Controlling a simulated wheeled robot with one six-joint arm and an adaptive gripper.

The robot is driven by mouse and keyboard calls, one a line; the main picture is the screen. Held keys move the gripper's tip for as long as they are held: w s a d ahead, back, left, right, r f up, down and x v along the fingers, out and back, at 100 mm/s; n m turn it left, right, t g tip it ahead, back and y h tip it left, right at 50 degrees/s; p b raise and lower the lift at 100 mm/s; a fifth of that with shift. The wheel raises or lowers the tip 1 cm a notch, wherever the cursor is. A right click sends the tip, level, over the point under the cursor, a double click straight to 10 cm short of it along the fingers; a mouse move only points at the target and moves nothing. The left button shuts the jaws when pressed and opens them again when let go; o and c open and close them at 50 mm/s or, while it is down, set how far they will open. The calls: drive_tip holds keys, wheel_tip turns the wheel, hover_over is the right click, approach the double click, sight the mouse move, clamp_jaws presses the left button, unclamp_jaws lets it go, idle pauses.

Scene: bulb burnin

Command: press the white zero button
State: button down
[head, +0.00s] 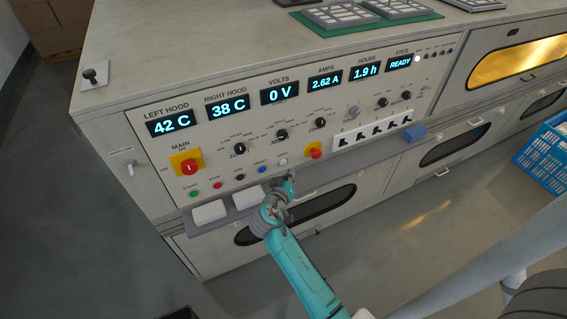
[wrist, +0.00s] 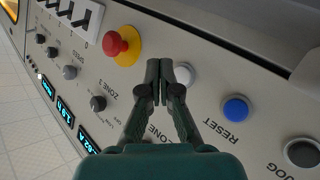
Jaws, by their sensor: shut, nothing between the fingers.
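The white button (head: 282,162) sits in the lower button row of the console, between the blue button (head: 261,169) and the red emergency knob. In the wrist view the white button (wrist: 184,73) shows just beside my fingertips, partly covered by one of them; its label is hidden. My gripper (wrist: 160,70) is shut and empty, its tips pointing toward the panel between the white button and the red knob. In the head view my gripper (head: 288,184) is just below and in front of the white button. I cannot tell whether the tips touch the panel.
The red emergency knob (wrist: 116,44) on its yellow base is close to my fingers. The blue reset button (wrist: 236,108) is on the other side. A ledge (head: 330,170) runs below the buttons, with white pads (head: 208,212) and a blue block (head: 414,134). Displays show 0 V and READY.

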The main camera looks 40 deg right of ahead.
drive_tip(key=shift+w+d, duration=0.3)
drive_tip(key=shift+w, duration=0.55)
drive_tip(key=shift+w, duration=0.2)
idle(0.8)
drive_tip(key=shift+w+d, duration=0.1)
drive_tip(key=shift+w, duration=0.1)
drive_tip(key=shift+w+d, duration=0.1)
drive_tip(key=shift+w, duration=0.3)
idle(0.7)
drive_tip(key=shift+s, duration=0.2)
drive_tip(key=shift+s+a, duration=0.2)
drive_tip(key=shift+s, duration=0.4)
drive_tip(key=shift+s+a, duration=0.25)
drive_tip(key=shift+s, duration=0.55)
drive_tip(key=shift+s+a, duration=0.2)
drive_tip(key=shift+s, duration=0.6)
drive_tip(key=shift+s+a, duration=0.25)
drive_tip(key=shift+s, duration=0.55)
